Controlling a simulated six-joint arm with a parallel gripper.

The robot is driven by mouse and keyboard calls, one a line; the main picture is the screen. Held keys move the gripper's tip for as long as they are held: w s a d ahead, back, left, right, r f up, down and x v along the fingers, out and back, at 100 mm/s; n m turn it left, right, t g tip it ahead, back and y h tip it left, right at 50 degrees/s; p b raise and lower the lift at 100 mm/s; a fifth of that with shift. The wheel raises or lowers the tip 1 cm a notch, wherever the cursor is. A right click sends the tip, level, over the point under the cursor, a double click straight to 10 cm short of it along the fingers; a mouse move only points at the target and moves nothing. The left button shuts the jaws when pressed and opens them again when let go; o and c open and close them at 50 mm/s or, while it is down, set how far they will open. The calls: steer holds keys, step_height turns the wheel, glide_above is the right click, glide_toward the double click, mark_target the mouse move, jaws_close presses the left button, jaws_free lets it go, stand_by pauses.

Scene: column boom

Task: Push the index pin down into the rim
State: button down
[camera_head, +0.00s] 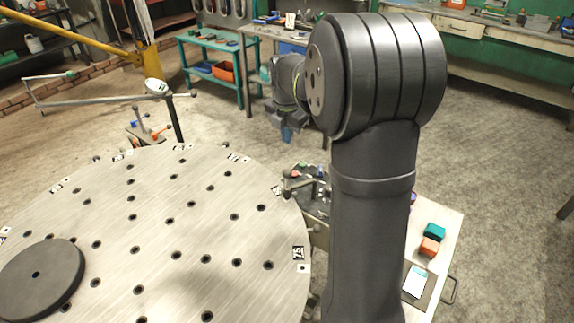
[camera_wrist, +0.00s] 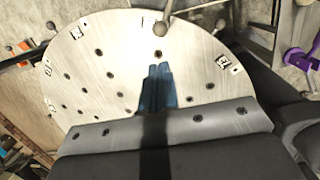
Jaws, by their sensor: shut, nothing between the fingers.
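The round metal table (camera_head: 150,215) has rows of dark holes and small numbered labels along its rim. A ball knob, seemingly the head of the index pin (camera_head: 286,174), shows at its right rim beside a small bracket. The same knob seems to show in the wrist view (camera_wrist: 160,29), over a rim label. How deep the pin sits is hidden. My gripper (camera_head: 287,138) is above and beyond the rim in the head view, its blue fingers pointing down. In the wrist view the blue fingertips (camera_wrist: 158,68) are together and empty, short of the knob and apart from it in the picture.
A dark round plate (camera_head: 42,278) lies on the table's left part. A jointed stand arm (camera_head: 110,94) rises behind the table. A side bench (camera_head: 448,225) with teal and orange blocks stands at the right. A purple item (camera_wrist: 298,60) lies right in the wrist view.

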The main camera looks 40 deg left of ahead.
mark_target(287, 173)
steer(key=shift+f, duration=0.1)
stand_by(0.3)
steer(key=f, duration=0.4)
steer(key=w+a+f, duration=0.1)
steer(key=f, duration=0.4)
steer(key=w+f, duration=0.1)
steer(key=f, duration=0.3)
steer(key=shift+w+a+f, duration=0.15)
steer(key=shift+a+f, duration=0.1)
steer(key=shift+f, duration=1.85)
steer(key=shift+d, duration=0.1)
steer(key=shift+r, duration=0.1)
step_height(287, 173, up, 14)
steer(key=s+d, duration=0.1)
steer(key=s, duration=0.1)
steer(key=shift+s+d, duration=0.2)
